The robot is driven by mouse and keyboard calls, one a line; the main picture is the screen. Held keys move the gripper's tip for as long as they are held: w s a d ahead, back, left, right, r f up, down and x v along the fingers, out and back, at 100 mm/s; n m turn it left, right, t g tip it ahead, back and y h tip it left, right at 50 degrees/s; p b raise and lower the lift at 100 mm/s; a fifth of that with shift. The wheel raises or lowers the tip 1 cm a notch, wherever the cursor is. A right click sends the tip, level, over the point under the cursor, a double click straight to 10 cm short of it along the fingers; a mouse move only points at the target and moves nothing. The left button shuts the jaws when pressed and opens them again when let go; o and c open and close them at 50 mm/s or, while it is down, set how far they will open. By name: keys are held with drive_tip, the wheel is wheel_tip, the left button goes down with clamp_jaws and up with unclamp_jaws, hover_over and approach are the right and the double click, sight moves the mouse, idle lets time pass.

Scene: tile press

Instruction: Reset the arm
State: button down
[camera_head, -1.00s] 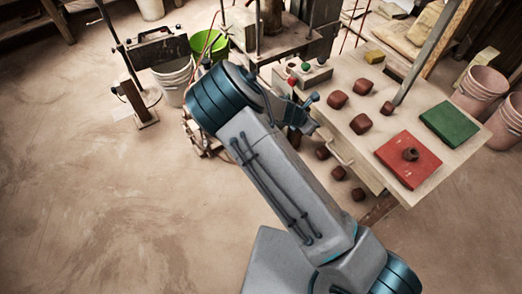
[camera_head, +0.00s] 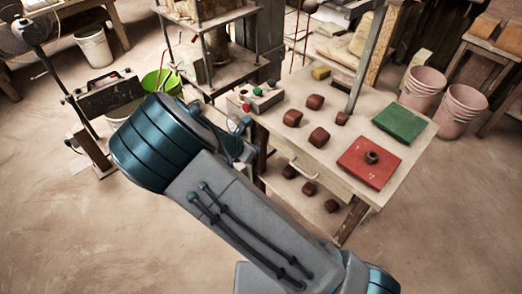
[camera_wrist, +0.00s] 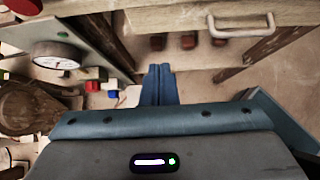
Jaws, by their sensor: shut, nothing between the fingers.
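My gripper (camera_wrist: 158,82) shows in the wrist view with its two blue fingers side by side and touching, nothing between them. In that view it is in front of the wooden table's drawer side, below the drawer handle (camera_wrist: 241,25). In the head view my arm reaches up and left from the bottom, and its wrist end is beside the table's left edge, near the control box (camera_head: 257,95). The fingertips are mostly hidden behind my arm there.
The table (camera_head: 345,105) bears several dark red clay lumps (camera_head: 319,137), a red tile (camera_head: 368,162) and a green tile (camera_head: 399,124). More lumps (camera_head: 309,188) lie on its lower shelf. A green bucket (camera_head: 160,80) stands behind my arm. The floor at left is open.

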drive_tip(key=shift+v, duration=1.3)
drive_tip(key=s+d+r+m+g+y, duration=0.3)
drive_tip(key=s+d+r+m+g, duration=0.3)
drive_tip(key=d+r+m, duration=0.7)
drive_tip(key=s+d+r+m+t+y, duration=0.1)
drive_tip(key=s+d+r+m, duration=0.3)
drive_tip(key=s+m, duration=0.3)
drive_tip(key=s+d+r+m+t+y, duration=0.1)
drive_tip(key=s+d+r+m+y, duration=0.1)
drive_tip(key=s+d+r+m, duration=0.2)
drive_tip(key=s+m, duration=0.3)
drive_tip(key=s, duration=0.2)
drive_tip(key=shift+d+t, duration=0.25)
drive_tip(key=shift+t, duration=0.05)
